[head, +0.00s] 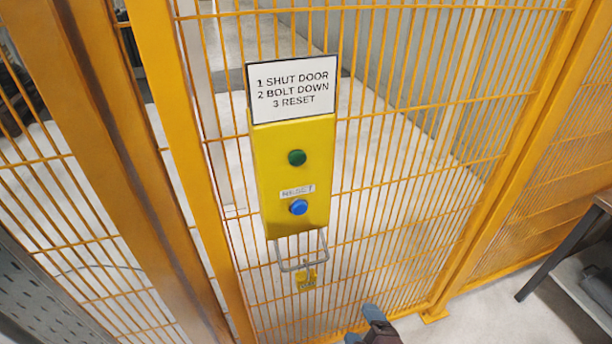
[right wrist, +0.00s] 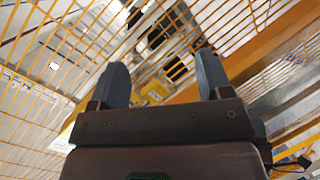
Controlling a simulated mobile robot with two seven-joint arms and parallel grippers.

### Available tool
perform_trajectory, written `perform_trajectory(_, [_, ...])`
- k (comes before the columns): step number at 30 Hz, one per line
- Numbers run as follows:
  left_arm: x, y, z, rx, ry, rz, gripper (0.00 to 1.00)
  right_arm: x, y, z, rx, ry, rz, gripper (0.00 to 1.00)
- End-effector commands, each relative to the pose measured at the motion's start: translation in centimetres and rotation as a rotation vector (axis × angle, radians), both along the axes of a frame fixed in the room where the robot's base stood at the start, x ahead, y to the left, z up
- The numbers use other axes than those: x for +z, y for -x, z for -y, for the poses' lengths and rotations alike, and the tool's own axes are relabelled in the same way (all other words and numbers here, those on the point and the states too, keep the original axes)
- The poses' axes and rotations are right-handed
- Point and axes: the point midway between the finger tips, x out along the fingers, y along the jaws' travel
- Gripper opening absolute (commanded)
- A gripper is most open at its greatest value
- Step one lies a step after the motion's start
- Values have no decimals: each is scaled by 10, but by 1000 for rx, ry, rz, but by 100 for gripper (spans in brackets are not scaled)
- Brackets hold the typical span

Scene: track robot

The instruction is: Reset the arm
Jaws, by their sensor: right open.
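A tall yellow control box (head: 265,180) is mounted on the yellow mesh fence. It carries a green button (head: 297,157) above a blue button (head: 298,207), with a small white label (head: 297,192) between them. A white sign (head: 292,88) on top reads "1 SHUT DOOR, 2 BOLT DOWN, 3 RESET". My right gripper (head: 362,325) is low at the bottom edge of the head view, below and right of the box, apart from both buttons. In the right wrist view its two fingers (right wrist: 162,70) are spread with nothing held between them. My left gripper is out of view.
A grey metal handle (head: 302,264) and a small yellow tag (head: 307,279) hang below the box. Thick yellow posts (head: 180,130) stand left of it. A dark-legged table (head: 565,250) is at the right. Pale floor is clear beside the fence.

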Motion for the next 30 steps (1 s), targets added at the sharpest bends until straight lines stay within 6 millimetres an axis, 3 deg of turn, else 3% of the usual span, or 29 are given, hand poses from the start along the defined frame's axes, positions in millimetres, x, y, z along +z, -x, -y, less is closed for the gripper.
perform_trajectory(3, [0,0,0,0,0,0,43,-14,0,31,-146,-299,-126,72])
perform_trajectory(9, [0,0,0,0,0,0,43,-36,11,88,-402,-739,-274,72])
perform_trajectory(12, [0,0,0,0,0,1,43,-47,23,120,-512,-862,-306,72])
perform_trajectory(16, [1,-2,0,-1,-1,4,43,-58,42,155,-613,-896,-313,72])
perform_trajectory(21, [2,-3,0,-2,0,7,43,-66,58,166,-655,-886,-325,72])
perform_trajectory(30, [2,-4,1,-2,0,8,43,-67,59,166,-655,-883,-327,72])
